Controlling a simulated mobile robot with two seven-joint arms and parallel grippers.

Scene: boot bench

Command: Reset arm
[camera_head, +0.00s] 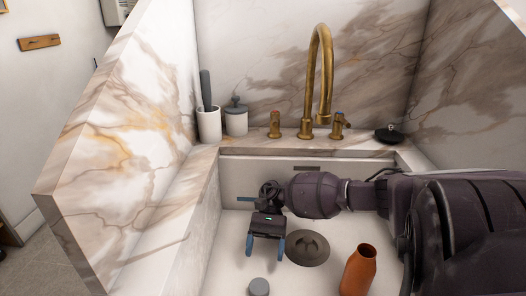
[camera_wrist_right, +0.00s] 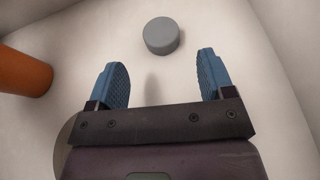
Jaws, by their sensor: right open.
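My right arm comes in from the right over the white sink. My right gripper (camera_head: 265,249) hangs above the sink floor with its two blue fingers apart and nothing between them. It also shows in the right wrist view (camera_wrist_right: 160,82), open and empty. A small grey round piece (camera_wrist_right: 161,36) lies on the sink floor ahead of the fingertips; in the head view it is near the bottom edge (camera_head: 259,287). My left gripper is not in view.
An orange-brown bottle (camera_head: 359,272) stands in the sink, right of a dark drain cover (camera_head: 307,249). A brass faucet (camera_head: 319,80), a white cup (camera_head: 209,125) with a dark handle, a lidded jar (camera_head: 236,122) and a black dish (camera_head: 389,135) stand on the back ledge. Marble walls enclose the sink.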

